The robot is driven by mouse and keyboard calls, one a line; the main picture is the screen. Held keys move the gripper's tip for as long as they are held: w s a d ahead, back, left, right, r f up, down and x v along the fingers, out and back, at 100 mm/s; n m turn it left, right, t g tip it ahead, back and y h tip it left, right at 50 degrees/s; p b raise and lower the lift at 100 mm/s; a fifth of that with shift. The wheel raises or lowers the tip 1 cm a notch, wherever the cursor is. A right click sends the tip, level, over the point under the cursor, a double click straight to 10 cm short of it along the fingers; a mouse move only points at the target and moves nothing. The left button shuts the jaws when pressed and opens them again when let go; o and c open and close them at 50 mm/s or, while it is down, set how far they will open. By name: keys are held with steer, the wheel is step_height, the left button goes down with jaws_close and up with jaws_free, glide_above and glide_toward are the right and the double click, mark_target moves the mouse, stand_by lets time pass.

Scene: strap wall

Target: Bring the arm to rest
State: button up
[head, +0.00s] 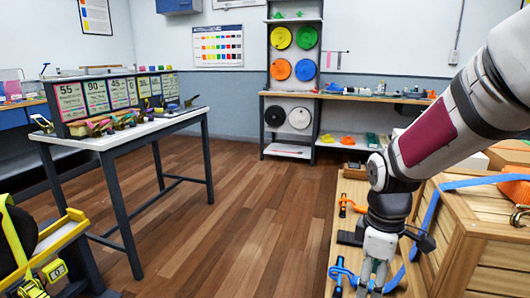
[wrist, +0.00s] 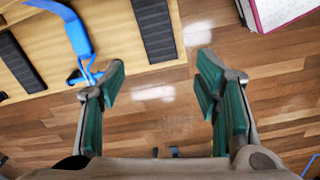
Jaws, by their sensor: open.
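My gripper (head: 374,272) hangs at the lower right of the head view, beside the wooden crate and above the low wooden platform. A blue strap with a hook (wrist: 72,35) lies on the platform near the left finger. Whether that finger touches the strap, I cannot tell.
A wooden crate (head: 465,232) with blue and orange straps stands right of my arm. The platform (head: 347,190) carries orange-and-blue buckles. A table (head: 125,137) with labelled boards stands at left. The middle floor (head: 240,215) is clear.

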steer(key=s+a+r+m, duration=0.1)
steer(key=s+r+m, duration=0.3)
steer(key=s, duration=0.5)
steer(key=s+a+r+m, duration=0.1)
steer(key=s+r+m, duration=0.25)
steer(key=s, duration=0.55)
steer(key=s+a+r+m, duration=0.1)
steer(key=s+r+m, duration=0.3)
steer(key=s, duration=0.4)
step_height(320, 180, up, 25)
steer(key=t+p, duration=0.4)
steer(key=p, duration=2)
steer(key=shift+d+p, duration=0.3)
steer(key=shift+d, duration=0.05)
